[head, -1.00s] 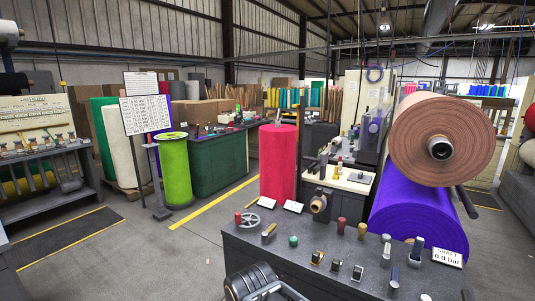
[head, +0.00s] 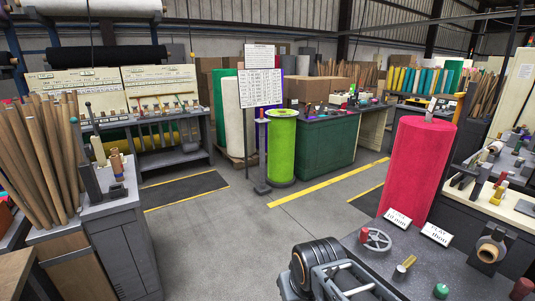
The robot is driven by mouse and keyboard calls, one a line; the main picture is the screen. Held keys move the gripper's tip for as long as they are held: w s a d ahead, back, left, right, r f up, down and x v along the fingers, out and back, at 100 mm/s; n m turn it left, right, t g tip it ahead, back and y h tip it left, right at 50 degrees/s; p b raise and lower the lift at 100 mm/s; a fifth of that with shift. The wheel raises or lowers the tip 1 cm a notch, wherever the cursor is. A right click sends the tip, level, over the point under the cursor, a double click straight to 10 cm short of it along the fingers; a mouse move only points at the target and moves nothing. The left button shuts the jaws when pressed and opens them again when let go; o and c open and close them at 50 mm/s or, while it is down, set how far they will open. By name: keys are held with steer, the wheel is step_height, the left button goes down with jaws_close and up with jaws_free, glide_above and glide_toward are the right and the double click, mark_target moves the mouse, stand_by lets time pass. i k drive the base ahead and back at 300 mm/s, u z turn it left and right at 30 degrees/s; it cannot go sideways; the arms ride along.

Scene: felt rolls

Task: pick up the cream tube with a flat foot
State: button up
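I cannot pick out the cream tube with a flat foot for certain in the head view. A small tan and brown upright piece (head: 117,163) stands on the grey cabinet at the left; its foot is too small to make out. Small pale pieces (head: 495,146) stand on the cream-topped bench at the right, also too small to tell. A dark ribbed part and metal bars of my own arm show at the bottom middle, against the dark table's front corner. My gripper's fingertips do not show.
A green roll (head: 282,148) stands mid-room. The grey floor (head: 215,235) between cabinet and table is clear.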

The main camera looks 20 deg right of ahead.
mark_target(485, 155)
steer(key=i, duration=3.3)
steer(key=z, duration=2.05)
steer(key=i, duration=2.5)
steer(key=z, duration=1.35)
steer(key=i, duration=1.7)
steer(key=u, duration=0.05)
